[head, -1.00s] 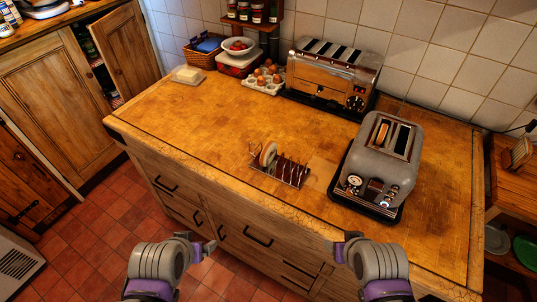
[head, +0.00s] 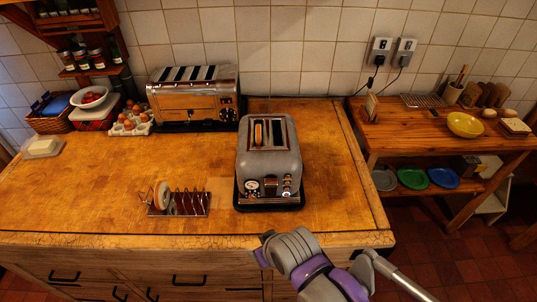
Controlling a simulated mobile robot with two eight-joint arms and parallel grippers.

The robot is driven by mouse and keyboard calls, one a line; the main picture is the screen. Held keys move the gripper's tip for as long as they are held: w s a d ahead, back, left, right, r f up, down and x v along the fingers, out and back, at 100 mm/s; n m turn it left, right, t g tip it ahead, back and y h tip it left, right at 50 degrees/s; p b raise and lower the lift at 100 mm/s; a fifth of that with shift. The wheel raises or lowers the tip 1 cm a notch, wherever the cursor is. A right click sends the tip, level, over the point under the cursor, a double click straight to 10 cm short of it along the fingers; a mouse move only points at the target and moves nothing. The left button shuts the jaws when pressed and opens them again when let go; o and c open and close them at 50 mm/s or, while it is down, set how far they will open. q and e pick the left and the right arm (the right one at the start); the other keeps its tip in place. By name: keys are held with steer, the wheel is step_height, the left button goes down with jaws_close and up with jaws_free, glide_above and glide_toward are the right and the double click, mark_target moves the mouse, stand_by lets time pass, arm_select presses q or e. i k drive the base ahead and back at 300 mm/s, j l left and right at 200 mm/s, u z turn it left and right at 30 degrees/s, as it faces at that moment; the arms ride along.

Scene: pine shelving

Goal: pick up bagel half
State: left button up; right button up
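A pale, round bagel half (head: 162,194) stands upright at the left end of the wire toast rack (head: 186,203) on the wooden counter. A browned piece (head: 258,133) shows in the left slot of the grey toaster (head: 269,162); I cannot tell whether it is bread or bagel. My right gripper (head: 261,258) is at the counter's front edge, below the toaster and apart from the rack. Its fingers are mostly hidden, so its opening is unclear. My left gripper is out of view.
A chrome toaster (head: 194,98), an egg tray (head: 130,122) and a butter dish (head: 42,147) stand along the back and left of the counter (head: 90,195). A side shelf with a yellow bowl (head: 465,125) stands right. The counter left of the rack is clear.

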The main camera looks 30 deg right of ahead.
mark_target(161, 187)
steer(key=i+j, duration=0.2)
steer(key=j, duration=0.15)
steer(key=i+j+z, duration=0.1)
steer(key=j, duration=0.3)
steer(key=i+j, duration=0.3)
steer(key=i+j+z, duration=0.1)
steer(key=z, duration=1.85)
